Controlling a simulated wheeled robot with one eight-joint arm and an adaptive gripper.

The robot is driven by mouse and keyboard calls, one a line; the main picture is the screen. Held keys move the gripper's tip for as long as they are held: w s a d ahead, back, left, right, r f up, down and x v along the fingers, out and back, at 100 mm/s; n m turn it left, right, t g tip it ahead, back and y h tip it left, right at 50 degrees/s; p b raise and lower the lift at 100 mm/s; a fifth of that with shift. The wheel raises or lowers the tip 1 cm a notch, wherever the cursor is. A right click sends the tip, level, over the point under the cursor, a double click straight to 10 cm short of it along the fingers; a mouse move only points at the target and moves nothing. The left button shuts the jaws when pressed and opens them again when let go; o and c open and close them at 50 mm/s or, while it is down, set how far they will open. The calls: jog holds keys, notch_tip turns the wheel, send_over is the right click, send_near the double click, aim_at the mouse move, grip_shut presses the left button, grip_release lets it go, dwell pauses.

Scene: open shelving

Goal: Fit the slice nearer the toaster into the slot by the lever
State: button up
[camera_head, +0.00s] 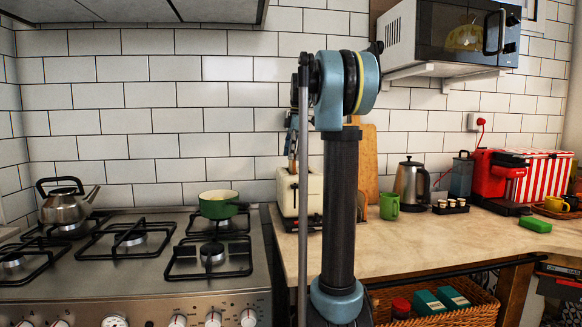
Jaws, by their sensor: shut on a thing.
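The cream toaster (288,190) stands on the wooden counter just right of the stove, partly hidden behind my arm. My gripper (291,152) is seen small and edge-on, above the toaster's top, pointing down. It is shut on a thin brown slice (292,166), which shows as a narrow upright strip at the toaster's top. I cannot tell whether the slice is inside a slot or above it. The slots and the lever cannot be made out. No other slice can be made out clearly; my arm hides the counter right of the toaster.
A green pot (218,206) and a steel kettle (68,204) stand on the stove (130,290). A wooden board (369,150) leans on the wall. Right of it are a green mug (389,206), an electric kettle (411,184) and a red coffee machine (494,180). The front counter (420,250) is clear.

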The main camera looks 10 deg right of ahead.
aim_at(292, 163)
jog(key=shift+f, duration=1.7)
jog(key=shift+f, duration=0.1)
jog(key=o, duration=0.7)
jog(key=shift+o, duration=0.2)
notch_tip(292, 163, up, 12)
jog(key=d, duration=0.1)
jog(key=shift+d, duration=0.4)
jog(key=shift+s, duration=0.1)
